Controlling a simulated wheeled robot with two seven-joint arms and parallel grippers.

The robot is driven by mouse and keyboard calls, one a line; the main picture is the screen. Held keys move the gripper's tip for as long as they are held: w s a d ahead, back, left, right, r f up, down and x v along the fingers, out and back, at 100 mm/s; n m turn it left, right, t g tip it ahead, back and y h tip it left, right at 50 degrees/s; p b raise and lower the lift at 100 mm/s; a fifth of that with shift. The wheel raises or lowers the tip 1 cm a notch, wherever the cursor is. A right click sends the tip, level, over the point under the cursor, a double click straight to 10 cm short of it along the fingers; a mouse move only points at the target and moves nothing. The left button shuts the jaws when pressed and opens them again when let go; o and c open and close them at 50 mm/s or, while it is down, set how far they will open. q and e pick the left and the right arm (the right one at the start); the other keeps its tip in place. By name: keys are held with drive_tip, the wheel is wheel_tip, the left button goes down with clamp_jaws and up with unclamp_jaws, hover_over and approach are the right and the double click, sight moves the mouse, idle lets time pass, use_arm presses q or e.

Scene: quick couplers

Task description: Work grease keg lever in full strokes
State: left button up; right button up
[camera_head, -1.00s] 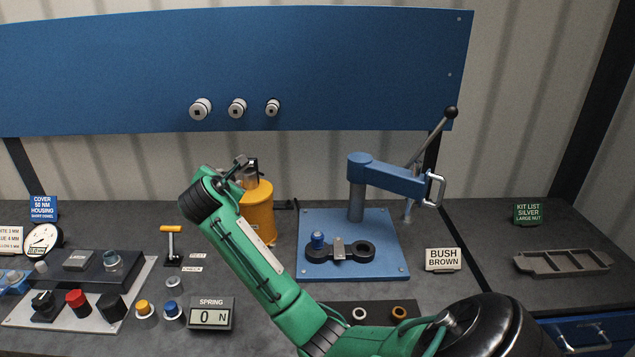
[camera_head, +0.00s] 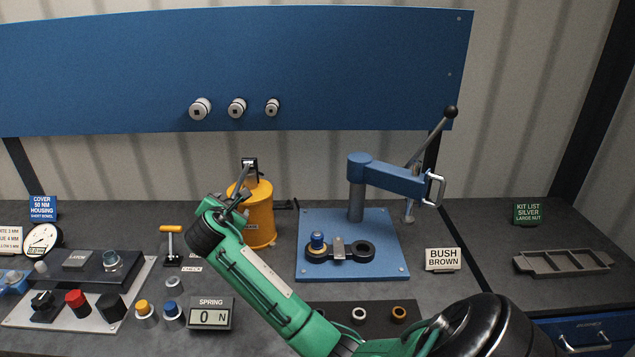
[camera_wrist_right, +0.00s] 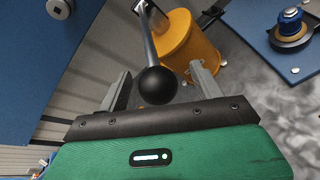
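The yellow-orange grease keg (camera_head: 260,214) stands upright on the bench behind my right forearm. Its metal pump head (camera_head: 249,164) is on top. The lever's black ball knob (camera_wrist_right: 157,86) shows in the right wrist view, with its grey rod (camera_wrist_right: 147,38) running back toward the keg. My right gripper (camera_head: 238,199) is beside the keg's top in the head view. In the right wrist view its two fingers (camera_wrist_right: 160,88) are spread on either side of the knob, with gaps visible on both sides. My left gripper is not in view.
A blue press (camera_head: 388,178) on a blue base plate (camera_head: 310,270) stands right of the keg. A yellow T-handle tool (camera_head: 171,240) stands to the left. A spring readout (camera_head: 210,313) showing 0 N sits in front. A grey tray (camera_head: 562,262) lies far right.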

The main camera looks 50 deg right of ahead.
drive_tip(key=shift+r, duration=0.1)
drive_tip(key=shift+s+a+r+p, duration=0.15)
drive_tip(key=shift+a+r+p, duration=0.05)
drive_tip(key=shift+p, duration=0.15)
drive_tip(key=p+v, duration=0.6)
drive_tip(key=shift+s+a, duration=0.2)
drive_tip(key=shift+f, duration=0.1)
